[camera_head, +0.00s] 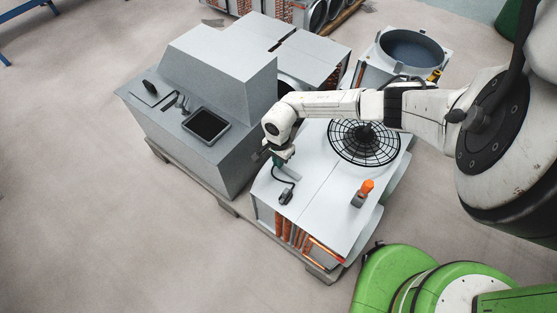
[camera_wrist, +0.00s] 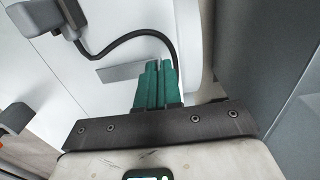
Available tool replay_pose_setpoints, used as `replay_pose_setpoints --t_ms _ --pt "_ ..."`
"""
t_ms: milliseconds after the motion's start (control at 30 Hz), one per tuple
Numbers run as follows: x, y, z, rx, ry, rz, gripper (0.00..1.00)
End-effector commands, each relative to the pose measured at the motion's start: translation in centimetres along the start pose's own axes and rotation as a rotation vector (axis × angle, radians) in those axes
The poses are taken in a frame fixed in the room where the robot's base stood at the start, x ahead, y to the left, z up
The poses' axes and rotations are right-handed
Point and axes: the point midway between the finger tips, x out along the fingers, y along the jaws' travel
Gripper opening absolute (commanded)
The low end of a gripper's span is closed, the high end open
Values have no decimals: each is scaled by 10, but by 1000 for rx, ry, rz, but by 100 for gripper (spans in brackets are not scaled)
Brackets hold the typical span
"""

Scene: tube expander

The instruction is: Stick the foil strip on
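My gripper (camera_head: 281,159) is low over the left part of the white panel (camera_head: 322,180), close to the grey machine. In the wrist view its two green fingers (camera_wrist: 159,66) are side by side and look shut. A flat grey strip (camera_wrist: 116,70), likely the foil strip, shows just beyond and left of the fingertips against the panel, partly hidden by them. It seems to show in the head view right of the fingers (camera_head: 293,173). I see nothing clearly held; whether the fingers touch the strip, and whether it is stuck down, cannot be told.
A small dark device (camera_head: 286,197) with a black cord (camera_wrist: 128,38) lies near the panel's front edge. An orange-topped bottle (camera_head: 365,188) and a round fan guard (camera_head: 364,142) are on the right. The grey machine (camera_head: 215,95) stands close left.

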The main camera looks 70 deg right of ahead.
Motion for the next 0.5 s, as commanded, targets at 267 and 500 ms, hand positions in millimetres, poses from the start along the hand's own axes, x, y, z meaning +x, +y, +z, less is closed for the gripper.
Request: replay_pose_setpoints --t_ms 267,500 --pt "1 0 0 0 0 0 0" --pt "4 0 0 -1 1 0 0"
